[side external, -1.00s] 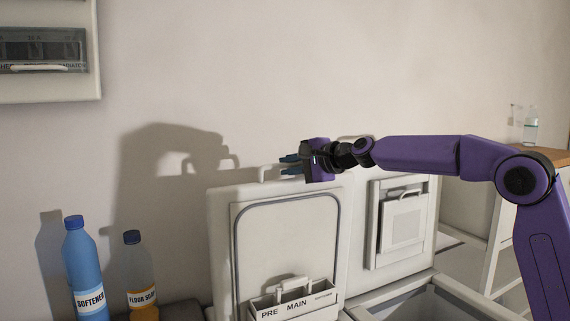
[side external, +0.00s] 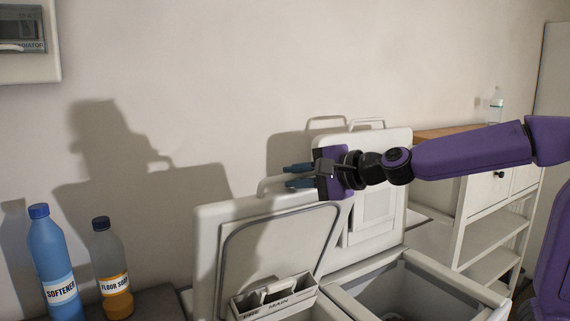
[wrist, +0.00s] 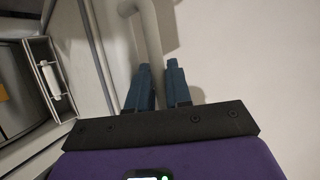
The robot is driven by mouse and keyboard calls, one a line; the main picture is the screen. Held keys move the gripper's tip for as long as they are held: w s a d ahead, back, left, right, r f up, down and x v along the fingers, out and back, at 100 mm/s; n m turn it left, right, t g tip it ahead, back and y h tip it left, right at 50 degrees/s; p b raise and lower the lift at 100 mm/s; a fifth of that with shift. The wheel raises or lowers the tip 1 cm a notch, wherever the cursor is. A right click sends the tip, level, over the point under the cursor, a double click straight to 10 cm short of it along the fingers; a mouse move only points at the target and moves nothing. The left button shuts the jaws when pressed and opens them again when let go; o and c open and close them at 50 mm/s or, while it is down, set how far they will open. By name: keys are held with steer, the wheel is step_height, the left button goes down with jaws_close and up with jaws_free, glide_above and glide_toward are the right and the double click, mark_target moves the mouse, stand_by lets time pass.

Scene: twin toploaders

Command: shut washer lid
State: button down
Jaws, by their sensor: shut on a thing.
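The near washer lid (side external: 208,243) is raised and leans forward from the wall, its inner face towards the side camera. A bar handle (side external: 268,186) stands on its top edge; it also shows in the wrist view (wrist: 148,30). My gripper (side external: 299,176) is at this handle, with its blue fingers pointing left. In the wrist view my gripper (wrist: 159,85) has one finger on each side of the bar and is shut on it. The fingers hide part of the bar. A detergent dispenser (side external: 275,298) marked MAIN is low on the washer, in front of the lid.
A second raised lid (side external: 399,150) stands behind my gripper, over an open grey tub (side external: 400,290). A blue softener bottle (side external: 52,255) and a floor soap bottle (side external: 113,270) stand at the left. A shelf unit (side external: 495,225) is at the right.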

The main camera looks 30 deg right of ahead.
steer(key=s+f, duration=0.3)
steer(key=s, duration=0.3)
steer(key=shift+f, duration=0.15)
steer(key=c, duration=1.4)
jaws_free()
steer(key=shift+f, duration=0.1)
steer(key=shift+s, duration=0.1)
